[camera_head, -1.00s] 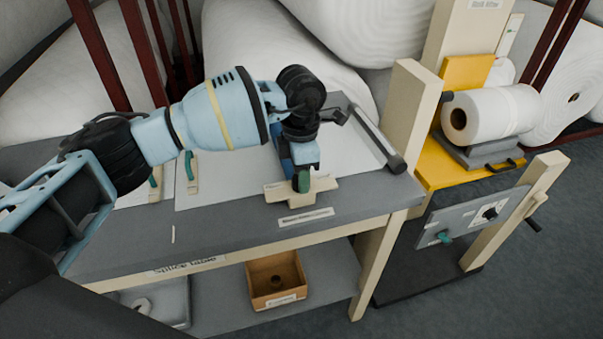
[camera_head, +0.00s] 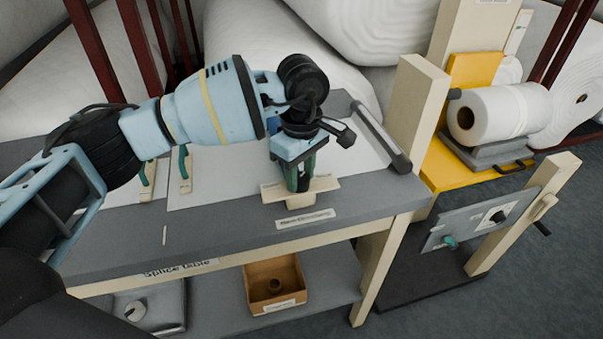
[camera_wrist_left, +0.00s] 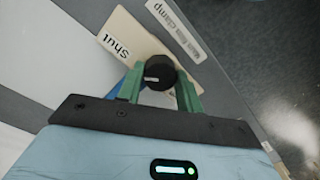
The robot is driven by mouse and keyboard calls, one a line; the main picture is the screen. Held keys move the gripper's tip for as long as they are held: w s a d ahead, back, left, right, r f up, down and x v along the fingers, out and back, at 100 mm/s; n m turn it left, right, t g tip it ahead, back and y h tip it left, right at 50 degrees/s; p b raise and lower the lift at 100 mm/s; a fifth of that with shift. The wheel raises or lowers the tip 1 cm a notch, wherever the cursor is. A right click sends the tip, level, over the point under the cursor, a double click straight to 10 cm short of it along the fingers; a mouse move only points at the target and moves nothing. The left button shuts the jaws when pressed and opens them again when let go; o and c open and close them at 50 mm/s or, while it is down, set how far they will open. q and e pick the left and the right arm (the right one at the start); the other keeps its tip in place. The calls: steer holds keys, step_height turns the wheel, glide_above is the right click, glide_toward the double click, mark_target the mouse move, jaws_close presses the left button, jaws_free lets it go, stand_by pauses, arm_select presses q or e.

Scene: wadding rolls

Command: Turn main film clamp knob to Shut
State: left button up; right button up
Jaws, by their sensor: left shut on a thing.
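The main film clamp knob is a round black knob (camera_wrist_left: 160,70) with a small pale mark, in the left wrist view. It sits on a cream plate (camera_wrist_left: 132,38) with a "Shut" label (camera_wrist_left: 115,45) at one end. In the head view the plate (camera_head: 325,186) is at the front edge of the splice table. My left gripper (camera_head: 301,182) points down at the plate, its green fingers shut on the knob, one on each side. The fingers mostly hide the knob in the head view. My right gripper is not in view.
A wooden post (camera_head: 415,115) stands to the right, before a white roll (camera_head: 500,112) on a yellow stand. A wooden box (camera_head: 274,288) sits below.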

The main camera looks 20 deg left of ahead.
mark_target(302, 177)
arm_select(q)
steer(key=shift+m+b, duration=0.5)
steer(key=shift+m, duration=1.4)
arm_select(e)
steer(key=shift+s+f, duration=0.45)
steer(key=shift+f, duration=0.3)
arm_select(q)
steer(key=shift+r, duration=0.1)
steer(key=o, duration=1)
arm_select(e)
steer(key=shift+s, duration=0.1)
arm_select(q)
steer(key=shift+r, duration=3.85)
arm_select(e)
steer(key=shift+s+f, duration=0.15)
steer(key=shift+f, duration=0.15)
arm_select(q)
steer(key=shift+d+f, duration=0.1)
steer(key=shift+d, duration=0.05)
